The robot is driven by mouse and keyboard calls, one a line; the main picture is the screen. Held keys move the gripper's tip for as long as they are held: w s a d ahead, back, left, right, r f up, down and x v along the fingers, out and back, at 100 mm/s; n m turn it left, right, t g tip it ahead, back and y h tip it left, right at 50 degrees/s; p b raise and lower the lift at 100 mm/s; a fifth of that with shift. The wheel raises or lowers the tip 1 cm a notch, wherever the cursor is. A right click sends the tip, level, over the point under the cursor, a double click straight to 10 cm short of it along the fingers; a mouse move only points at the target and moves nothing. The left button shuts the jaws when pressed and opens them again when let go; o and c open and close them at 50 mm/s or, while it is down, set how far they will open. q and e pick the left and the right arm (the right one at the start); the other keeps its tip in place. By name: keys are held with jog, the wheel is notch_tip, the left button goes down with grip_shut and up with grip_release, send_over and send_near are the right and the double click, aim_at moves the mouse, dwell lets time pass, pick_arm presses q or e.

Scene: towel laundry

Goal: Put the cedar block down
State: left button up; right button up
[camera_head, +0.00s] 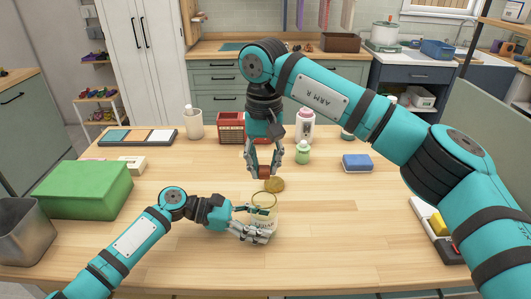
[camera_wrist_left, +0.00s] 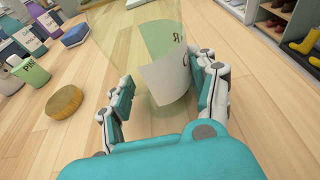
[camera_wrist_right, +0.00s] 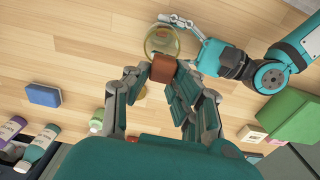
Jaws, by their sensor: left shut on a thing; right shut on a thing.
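The cedar block (camera_head: 265,172) is a small reddish-brown block. My right gripper (camera_head: 264,169) is shut on it and holds it above the table, pointing down. In the right wrist view the block (camera_wrist_right: 164,69) sits between the fingertips and overlaps the near rim of a clear glass jar (camera_wrist_right: 160,40). The jar (camera_head: 264,217) stands upright on the table with a printed label. My left gripper (camera_head: 264,226) is shut around the jar from the left; the jar also shows in the left wrist view (camera_wrist_left: 150,45). A round, tan lid (camera_head: 274,185) lies on the table behind the jar.
A green box (camera_head: 82,190) and grey bin (camera_head: 22,232) stand at left. A green bottle (camera_head: 302,154), blue sponge (camera_head: 357,162), red box (camera_head: 230,128) and white bottle (camera_head: 194,122) stand at the back. A tray (camera_head: 432,232) is at right. Front table is clear.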

aim_at(264, 179)
jog(key=shift+f, duration=2.2)
jog(key=o, duration=0.8)
jog(key=shift+c, duration=0.2)
jog(key=shift+r, duration=0.1)
notch_tip(264, 179, up, 7)
jog(key=shift+f, duration=0.1)
